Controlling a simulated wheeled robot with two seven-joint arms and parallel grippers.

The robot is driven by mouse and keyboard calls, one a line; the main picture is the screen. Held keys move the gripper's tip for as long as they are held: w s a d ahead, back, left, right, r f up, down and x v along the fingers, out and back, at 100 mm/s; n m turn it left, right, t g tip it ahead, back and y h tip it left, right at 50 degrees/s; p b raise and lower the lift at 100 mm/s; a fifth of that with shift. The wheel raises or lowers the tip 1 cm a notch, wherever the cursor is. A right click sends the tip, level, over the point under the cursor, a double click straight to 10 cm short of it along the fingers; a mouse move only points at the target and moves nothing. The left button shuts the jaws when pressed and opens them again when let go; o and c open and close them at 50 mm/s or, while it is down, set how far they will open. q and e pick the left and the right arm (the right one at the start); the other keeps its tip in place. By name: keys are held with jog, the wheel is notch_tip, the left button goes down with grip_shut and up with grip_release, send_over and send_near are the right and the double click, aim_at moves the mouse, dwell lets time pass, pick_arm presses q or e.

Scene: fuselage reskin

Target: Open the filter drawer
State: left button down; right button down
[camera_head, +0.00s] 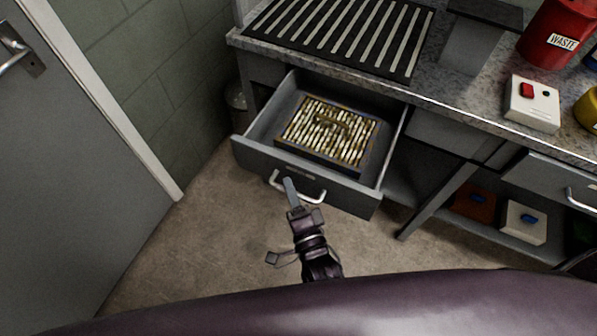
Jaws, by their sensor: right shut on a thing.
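The filter drawer (345,190) is a grey drawer under the bench and is pulled well out, so its inside shows. A pleated filter (352,137) with a yellowish frame and a small handle on top lies in it. The drawer's pale bar handle (313,198) is on the front face. My right gripper (290,186) is at the left part of this handle, with its fingers shut on it. My left gripper is not in view.
The bench top (450,95) carries a slatted black grate (345,30), a white box with a red button (532,103) and a red waste bin (558,28). A grey door (70,170) stands at left. Boxes sit on the lower shelf at right. Floor in front is clear.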

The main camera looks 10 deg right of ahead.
jog(key=shift+s+a, duration=0.3)
jog(key=shift+s, duration=0.1)
jog(key=c, duration=1.8)
grip_release()
jog(key=shift+o, duration=0.2)
jog(key=b+v, duration=0.1)
jog(key=v, duration=0.6)
jog(key=shift+s, duration=0.4)
jog(key=shift+d, duration=0.15)
